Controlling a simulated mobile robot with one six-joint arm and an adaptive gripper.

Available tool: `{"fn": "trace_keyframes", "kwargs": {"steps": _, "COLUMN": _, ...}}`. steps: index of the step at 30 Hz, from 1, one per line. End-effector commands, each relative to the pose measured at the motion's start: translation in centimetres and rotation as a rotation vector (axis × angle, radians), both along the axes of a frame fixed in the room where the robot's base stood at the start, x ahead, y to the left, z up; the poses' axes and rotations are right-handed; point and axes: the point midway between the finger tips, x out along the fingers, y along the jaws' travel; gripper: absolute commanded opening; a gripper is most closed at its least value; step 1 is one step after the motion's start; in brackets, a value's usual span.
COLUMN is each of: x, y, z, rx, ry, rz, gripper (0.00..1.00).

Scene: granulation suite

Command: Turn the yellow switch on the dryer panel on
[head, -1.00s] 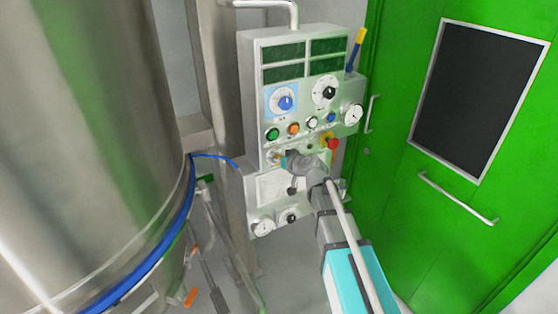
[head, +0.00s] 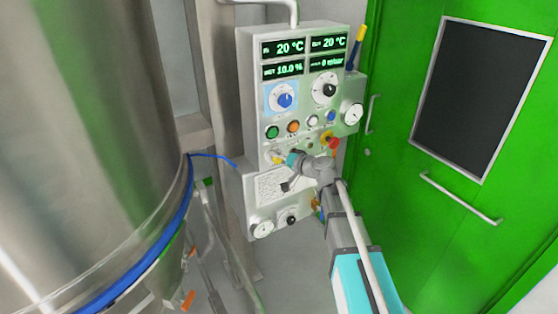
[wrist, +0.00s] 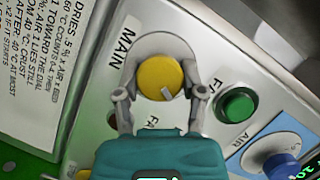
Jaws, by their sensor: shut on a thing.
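The yellow switch (wrist: 158,74) is a round knob under the label MAIN, with a pale mark on its lower right edge in the wrist view. In the head view it is a small yellow spot (head: 277,160) at the panel's lower left. My gripper (wrist: 160,89) is shut on the knob, one finger on each side. In the head view my gripper (head: 287,158) reaches the panel from the right. The dryer panel (head: 249,85) has its displays (head: 284,47) lit, reading 20 °C, 10.0 % and 0 mbar.
A green button (wrist: 236,105) and a blue dial (wrist: 275,160) are close beside the switch. A red knob (head: 333,143) on yellow is to its right. A white instruction plate (wrist: 45,60) adjoins it. A large steel vessel (head: 80,130) stands left, a green door (head: 400,150) right.

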Motion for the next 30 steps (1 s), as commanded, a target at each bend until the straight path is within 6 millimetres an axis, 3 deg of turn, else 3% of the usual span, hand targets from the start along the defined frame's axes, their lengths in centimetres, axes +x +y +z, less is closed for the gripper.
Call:
{"fn": "trace_keyframes", "kwargs": {"steps": 13, "x": 0.19, "y": -0.09, "z": 0.05, "rx": 0.013, "ry": 0.008, "rz": -0.004, "gripper": 0.05}}
{"fn": "trace_keyframes", "kwargs": {"steps": 14, "x": 0.19, "y": -0.09, "z": 0.05, "rx": 0.013, "ry": 0.008, "rz": -0.004, "gripper": 0.56}}
{"fn": "trace_keyframes", "kwargs": {"steps": 19, "x": 0.14, "y": -0.07, "z": 0.04, "rx": 0.013, "ry": 0.007, "rz": -0.003, "gripper": 0.88}}
{"fn": "trace_keyframes", "kwargs": {"steps": 30, "x": 0.05, "y": -0.02, "z": 0.02, "rx": 0.012, "ry": 0.008, "rz": -0.001, "gripper": 0.88}}
